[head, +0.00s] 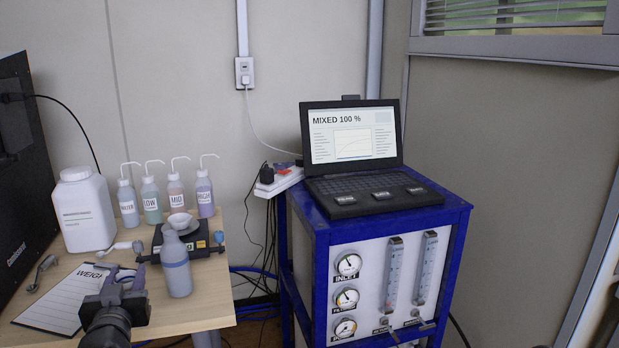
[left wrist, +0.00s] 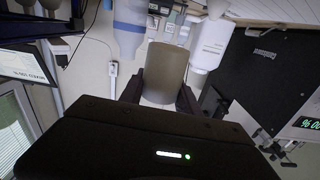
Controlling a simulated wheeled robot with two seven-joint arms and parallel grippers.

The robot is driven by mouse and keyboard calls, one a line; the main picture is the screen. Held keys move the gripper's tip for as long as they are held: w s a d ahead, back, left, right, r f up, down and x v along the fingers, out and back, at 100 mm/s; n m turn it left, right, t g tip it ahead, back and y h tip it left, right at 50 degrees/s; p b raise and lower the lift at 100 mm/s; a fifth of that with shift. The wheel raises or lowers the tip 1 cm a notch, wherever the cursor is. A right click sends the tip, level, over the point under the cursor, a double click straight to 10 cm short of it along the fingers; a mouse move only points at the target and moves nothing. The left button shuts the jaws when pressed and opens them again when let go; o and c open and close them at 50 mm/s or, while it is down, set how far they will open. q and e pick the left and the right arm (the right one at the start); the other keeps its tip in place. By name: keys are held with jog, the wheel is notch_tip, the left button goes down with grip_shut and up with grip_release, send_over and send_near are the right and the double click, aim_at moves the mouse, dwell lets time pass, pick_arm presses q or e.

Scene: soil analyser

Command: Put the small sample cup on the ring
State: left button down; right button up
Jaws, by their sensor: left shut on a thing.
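My left gripper (head: 125,284) is low over the front left of the wooden table in the head view. In the left wrist view a grey-beige cup (left wrist: 165,72) sits between its two dark fingers, and the gripper is shut on it. In the head view the cup is mostly hidden by the gripper, so I cannot make out its outline. I cannot clearly identify the ring in either view. My right gripper is not in view.
A blue-grey squeeze bottle (head: 176,270) stands just right of my left gripper. A white jar (head: 84,210) and several labelled bottles (head: 152,202) stand behind. A printed sheet (head: 58,303) lies at left. A blue-framed cabinet (head: 375,275) carries a laptop (head: 352,134) reading MIXED 100 %.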

pick_arm(q)
jog(key=d+f+m+h, duration=0.4)
jog(key=d+h, duration=0.2)
jog(key=d, duration=0.4)
jog(key=d+f+m+h, duration=0.3)
jog(key=d+f+h, duration=0.15)
jog(key=d, duration=0.55)
notch_tip(320, 180, up, 7)
jog(key=w+n+t+y+p, duration=0.1)
jog(key=n+y+p, duration=0.2)
jog(key=p, duration=1.3)
jog(key=shift+w+d+r+y, duration=0.2)
jog(key=shift+w+y, duration=0.2)
jog(key=shift+y, duration=0.45)
